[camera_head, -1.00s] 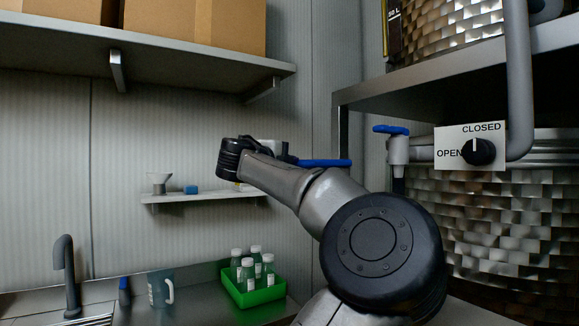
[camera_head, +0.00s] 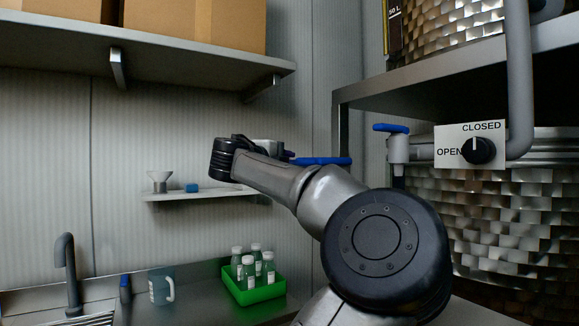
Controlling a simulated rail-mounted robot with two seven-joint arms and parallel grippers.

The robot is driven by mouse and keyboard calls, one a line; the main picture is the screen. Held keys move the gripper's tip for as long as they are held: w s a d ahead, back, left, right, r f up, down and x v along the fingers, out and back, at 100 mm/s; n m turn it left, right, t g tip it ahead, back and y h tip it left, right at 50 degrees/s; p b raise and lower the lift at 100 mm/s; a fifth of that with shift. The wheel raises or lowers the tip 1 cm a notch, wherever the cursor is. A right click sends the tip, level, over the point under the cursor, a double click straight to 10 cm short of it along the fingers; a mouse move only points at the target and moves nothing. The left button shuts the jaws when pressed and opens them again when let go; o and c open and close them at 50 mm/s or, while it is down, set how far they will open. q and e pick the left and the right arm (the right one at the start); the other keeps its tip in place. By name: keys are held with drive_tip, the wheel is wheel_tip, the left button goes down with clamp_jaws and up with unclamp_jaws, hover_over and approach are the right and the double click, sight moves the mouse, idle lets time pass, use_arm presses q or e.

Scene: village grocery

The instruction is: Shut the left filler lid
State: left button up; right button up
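I cannot make out a filler lid for certain in the head view. Two tanks with a dimpled metal surface stand at the right, one above (camera_head: 450,40) and one below (camera_head: 480,215) the metal shelf. A blue lever (camera_head: 391,128) sits on a grey tap in front of the lower tank. A second flat blue piece (camera_head: 328,161) shows behind my arm, partly hidden. My one visible arm comes in from the lower right, so I take it as the right; its wrist points left. Its fingers are hidden behind the wrist. My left gripper is out of view.
A small shelf (camera_head: 180,196) holds a funnel (camera_head: 159,180) and a blue block (camera_head: 192,188). A green crate (camera_head: 260,294) of bottles and a mug (camera_head: 160,287) stand on the counter near a faucet (camera_head: 68,270).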

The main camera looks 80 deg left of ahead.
use_arm(q)
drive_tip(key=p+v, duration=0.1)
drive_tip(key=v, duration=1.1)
drive_tip(key=shift+p, duration=0.3)
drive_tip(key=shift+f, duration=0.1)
